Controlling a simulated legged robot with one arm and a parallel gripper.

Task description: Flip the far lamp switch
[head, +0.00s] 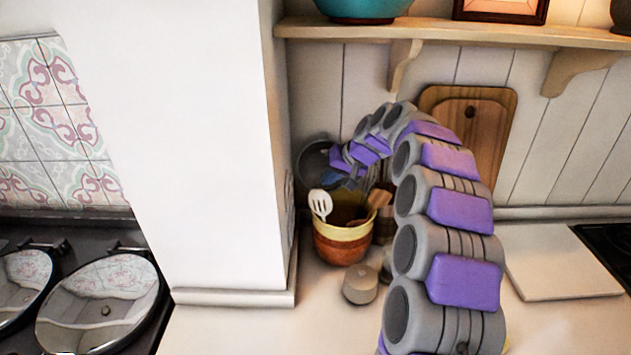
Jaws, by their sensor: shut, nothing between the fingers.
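A patterned plate (289,195) sits on the narrow right side face of the white pillar, seen almost edge-on. It may carry the lamp switches, but I cannot make out separate switches or their positions. My gripper (338,178) is small in view at the end of my purple and grey arm, above the utensil pot. It is shut and empty, a little to the right of the plate. I see a gap between them in the picture, but cannot judge the depth.
A yellow and orange pot (343,243) with a slotted white spatula (320,205) and wooden utensils stands below my gripper. A small round lidded container (360,284) is in front. A cutting board (478,140) leans on the wall. A shelf (450,33) runs above.

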